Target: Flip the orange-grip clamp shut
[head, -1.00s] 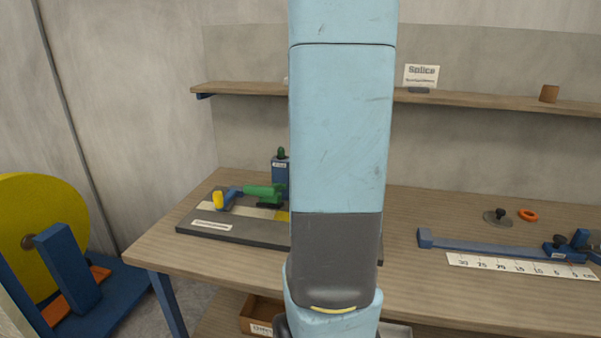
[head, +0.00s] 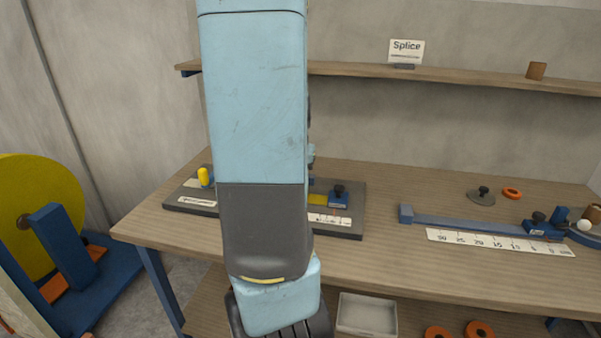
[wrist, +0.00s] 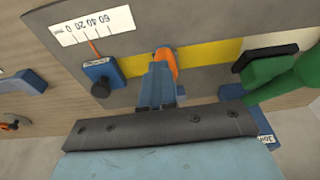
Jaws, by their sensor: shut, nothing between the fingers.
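The orange grip (wrist: 168,62) of the clamp shows near the middle of the wrist view, over the yellow strip. Blue parts crowd just below it, and which of them belong to the clamp is hard to tell. My gripper (wrist: 161,100) is shut and empty, with its dark bar in the lower part of the wrist view. It is close to the orange grip; whether they touch I cannot tell. In the head view my arm hides both the clamp and the gripper.
In the wrist view, a green clamp (wrist: 270,68) is close on the right and a blue block with a black knob (wrist: 101,72) on the left. The table's front middle (head: 370,262) is clear.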

